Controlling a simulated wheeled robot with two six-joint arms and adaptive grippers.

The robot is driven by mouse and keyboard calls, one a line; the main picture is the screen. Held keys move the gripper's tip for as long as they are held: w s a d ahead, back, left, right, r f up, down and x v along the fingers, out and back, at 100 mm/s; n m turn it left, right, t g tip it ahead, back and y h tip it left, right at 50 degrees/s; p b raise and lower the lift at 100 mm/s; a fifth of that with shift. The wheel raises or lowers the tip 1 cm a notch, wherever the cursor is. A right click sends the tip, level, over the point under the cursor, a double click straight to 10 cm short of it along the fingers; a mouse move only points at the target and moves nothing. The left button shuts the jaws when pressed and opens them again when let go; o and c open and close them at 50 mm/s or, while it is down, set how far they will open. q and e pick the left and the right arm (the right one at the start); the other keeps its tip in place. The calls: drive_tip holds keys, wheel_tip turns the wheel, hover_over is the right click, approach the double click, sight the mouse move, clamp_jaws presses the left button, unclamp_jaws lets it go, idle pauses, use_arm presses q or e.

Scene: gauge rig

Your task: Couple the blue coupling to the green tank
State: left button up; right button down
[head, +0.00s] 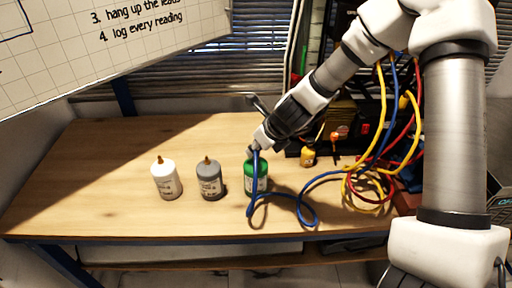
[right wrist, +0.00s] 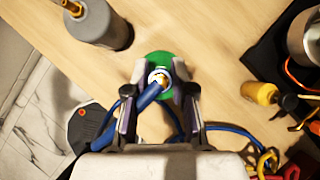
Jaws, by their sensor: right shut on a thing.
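The green tank (head: 262,184) stands upright at the right end of a row of three tanks on the bench. It also shows from above in the right wrist view (right wrist: 153,58). My right gripper (head: 254,149) points down at its top. In the right wrist view my right gripper (right wrist: 160,76) is shut on the blue coupling (right wrist: 153,92), which is over the tank's top. The fingers hide part of the tank, and I cannot tell whether the coupling is seated on the fitting. My left gripper is not in view.
A grey tank (head: 210,182) and a white tank (head: 166,182) stand to the left. A blue hose (head: 282,195) loops across the bench toward tangled yellow and red hoses (head: 372,190). The bench's left part is clear.

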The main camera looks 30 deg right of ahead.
drive_tip(key=shift+f+b, duration=0.25)
drive_tip(key=shift+b, duration=0.05)
idle(0.4)
drive_tip(key=c, duration=0.6)
unclamp_jaws()
drive_tip(key=shift+r, duration=0.1)
